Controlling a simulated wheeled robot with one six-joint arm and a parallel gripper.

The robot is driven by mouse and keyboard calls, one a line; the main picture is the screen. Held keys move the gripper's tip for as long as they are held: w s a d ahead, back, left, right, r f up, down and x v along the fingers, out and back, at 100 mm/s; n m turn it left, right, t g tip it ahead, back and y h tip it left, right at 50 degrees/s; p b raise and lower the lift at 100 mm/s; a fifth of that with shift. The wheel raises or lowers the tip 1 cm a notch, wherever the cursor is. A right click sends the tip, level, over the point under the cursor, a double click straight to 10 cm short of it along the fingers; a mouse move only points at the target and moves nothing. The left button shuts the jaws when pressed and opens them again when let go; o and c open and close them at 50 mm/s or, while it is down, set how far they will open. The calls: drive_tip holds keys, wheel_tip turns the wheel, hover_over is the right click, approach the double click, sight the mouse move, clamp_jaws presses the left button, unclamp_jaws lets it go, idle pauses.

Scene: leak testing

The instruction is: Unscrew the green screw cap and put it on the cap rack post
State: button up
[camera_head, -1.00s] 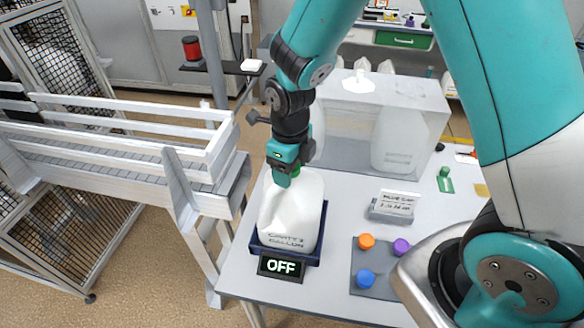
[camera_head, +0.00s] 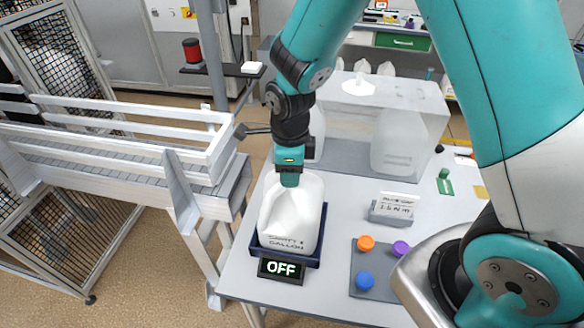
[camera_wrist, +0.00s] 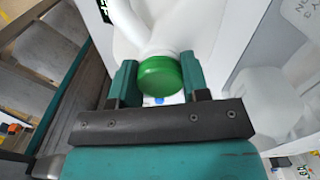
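The green screw cap (camera_wrist: 159,75) sits at the mouth of the white jug (camera_head: 290,215), between my gripper's two fingers in the wrist view. My gripper (camera_wrist: 159,78) has a finger against each side of the cap, with no clear gap. In the head view my gripper (camera_head: 290,182) is right above the jug's neck and hides the cap. I cannot tell whether the cap is still threaded on. The jug stands upright in a dark blue tray (camera_head: 314,262). The cap rack is a grey plate (camera_head: 378,293) with orange, purple and blue caps on it.
A display reading OFF (camera_head: 281,268) is at the tray's front. A small labelled box (camera_head: 392,208) and a clear-walled enclosure (camera_head: 345,160) stand behind the rack on the white table (camera_head: 340,222). A railed conveyor (camera_head: 120,150) lies to the left.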

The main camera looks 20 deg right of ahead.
drive_tip(key=o, duration=0.5)
drive_tip(key=shift+o, duration=0.2)
drive_tip(key=shift+r+p, duration=1.05)
drive_tip(key=shift+r, duration=0.2)
drive_tip(key=shift+f, duration=0.1)
drive_tip(key=m, duration=0.6)
